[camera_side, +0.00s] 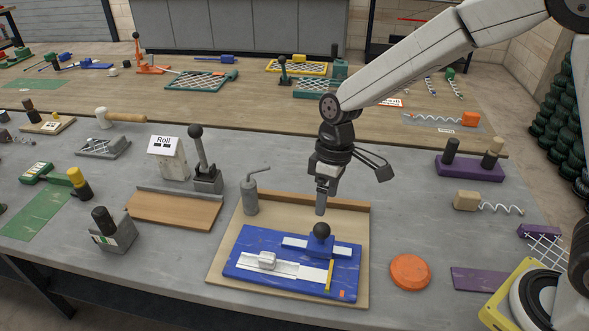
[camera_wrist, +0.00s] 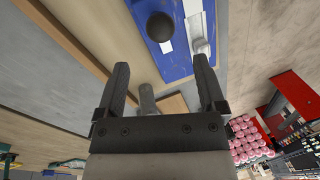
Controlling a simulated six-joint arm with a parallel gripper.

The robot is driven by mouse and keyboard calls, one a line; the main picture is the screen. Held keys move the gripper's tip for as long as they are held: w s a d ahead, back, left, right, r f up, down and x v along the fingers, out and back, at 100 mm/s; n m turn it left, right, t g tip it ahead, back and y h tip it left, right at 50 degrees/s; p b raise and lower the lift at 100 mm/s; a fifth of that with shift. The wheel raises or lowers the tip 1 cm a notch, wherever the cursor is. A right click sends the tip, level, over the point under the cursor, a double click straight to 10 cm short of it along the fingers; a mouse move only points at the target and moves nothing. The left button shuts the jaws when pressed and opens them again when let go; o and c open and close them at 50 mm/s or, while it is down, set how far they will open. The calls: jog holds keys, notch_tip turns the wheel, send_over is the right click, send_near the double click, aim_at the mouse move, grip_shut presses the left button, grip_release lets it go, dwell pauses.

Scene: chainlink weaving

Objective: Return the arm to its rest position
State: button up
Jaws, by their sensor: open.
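My gripper (camera_side: 321,201) hangs from my arm above the tan board (camera_side: 219,279), over its back part. In the wrist view my gripper (camera_wrist: 162,78) shows its two dark fingers apart with nothing held between them. Below and in front of it is a blue fixture (camera_side: 252,241) with a white rail and a dark ball knob (camera_side: 321,230). The blue fixture (camera_wrist: 178,65) and the black knob (camera_wrist: 160,27) also show in the wrist view, beyond the fingertips. The gripper looks apart from the knob.
A grey oil can (camera_side: 250,197) stands on the board left of my gripper. An orange disc (camera_side: 410,272) lies to the right. A lever press (camera_side: 206,176) and a "Roll" sign (camera_side: 166,145) stand at the left. A purple block (camera_side: 470,168) with pegs is at the right.

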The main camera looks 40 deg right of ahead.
jog(key=shift+d, duration=0.1)
dwell(0.3)
jog(key=s+d+m+t+h, duration=0.2)
jog(key=s+d+m, duration=0.4)
jog(key=s+d, duration=0.4)
jog(key=d+t, duration=0.1)
jog(key=d, duration=0.2)
jog(key=shift+s+f+t, duration=0.3)
jog(key=shift+s, duration=0.1)
